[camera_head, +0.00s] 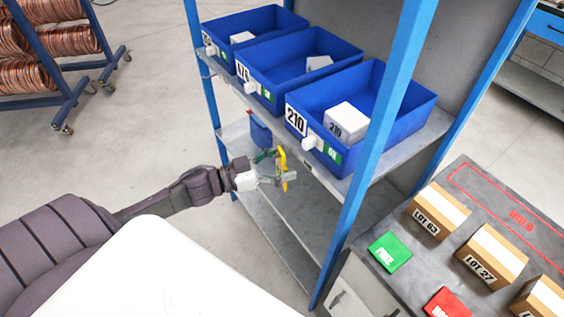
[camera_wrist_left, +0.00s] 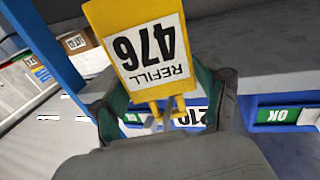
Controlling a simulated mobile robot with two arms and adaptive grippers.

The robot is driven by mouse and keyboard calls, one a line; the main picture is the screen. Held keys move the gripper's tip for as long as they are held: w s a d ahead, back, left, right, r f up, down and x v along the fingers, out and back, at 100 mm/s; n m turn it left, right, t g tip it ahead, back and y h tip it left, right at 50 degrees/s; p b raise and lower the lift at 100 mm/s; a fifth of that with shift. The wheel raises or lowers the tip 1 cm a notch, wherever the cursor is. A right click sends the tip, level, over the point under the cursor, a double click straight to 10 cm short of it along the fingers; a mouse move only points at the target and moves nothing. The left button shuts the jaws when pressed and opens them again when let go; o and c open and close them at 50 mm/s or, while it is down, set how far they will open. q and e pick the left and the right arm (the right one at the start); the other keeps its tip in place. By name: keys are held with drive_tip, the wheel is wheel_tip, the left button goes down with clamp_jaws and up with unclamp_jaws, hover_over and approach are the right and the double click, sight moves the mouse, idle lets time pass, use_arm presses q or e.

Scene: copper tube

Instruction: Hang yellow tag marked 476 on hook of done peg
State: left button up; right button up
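The yellow tag (camera_wrist_left: 118,16) is marked REFILL 476 and appears upside down in the left wrist view. My left gripper (camera_wrist_left: 165,105) holds it between its green-sided fingers. In the head view the tag (camera_head: 282,166) shows small at the tip of the left gripper (camera_head: 270,170), in front of the shelf and below the bins. A blue piece (camera_head: 260,131) hangs under the upper shelf near the gripper; no lettering on it can be read. I cannot make out a peg labelled done. My right gripper is not in view.
Blue bins marked 476 (camera_head: 262,91) and 210 (camera_head: 318,157) stand on the upper shelf, with white pieces jutting from their fronts. A blue shelf post (camera_head: 375,150) rises right of the gripper. Boxes (camera_head: 438,213) stand on a grey bench at right.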

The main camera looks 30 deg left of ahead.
use_arm(q)
drive_tip(key=shift+o, duration=1)
drive_tip(key=v, duration=1.2)
drive_tip(key=shift+a+f, duration=0.1)
drive_tip(key=a+f+n+y, duration=0.2)
drive_tip(key=a+f+y, duration=0.15)
drive_tip(key=f, duration=0.35)
drive_tip(key=a+f+n+y, duration=0.2)
drive_tip(key=a+f+y, duration=0.15)
drive_tip(key=f, duration=0.35)
drive_tip(key=s+f+n+g+y, duration=0.15)
drive_tip(key=s+f, duration=0.25)
drive_tip(key=f, duration=0.5)
drive_tip(key=s+f+n+g+y, duration=0.1)
drive_tip(key=s+f+g+y, duration=0.2)
drive_tip(key=f, duration=0.6)
drive_tip(key=s+d+f+m+g, duration=0.1)
drive_tip(key=s+d+f+g, duration=0.3)
drive_tip(key=s+d+f, duration=0.5)
drive_tip(key=s+d+f+g, duration=0.5)
drive_tip(key=s+d+f, duration=0.4)
drive_tip(key=s, duration=0.4)
drive_tip(key=shift+s+d+f+m+h, duration=0.25)
drive_tip(key=shift+s+f+m+h, duration=0.15)
drive_tip(key=shift+f, duration=0.25)
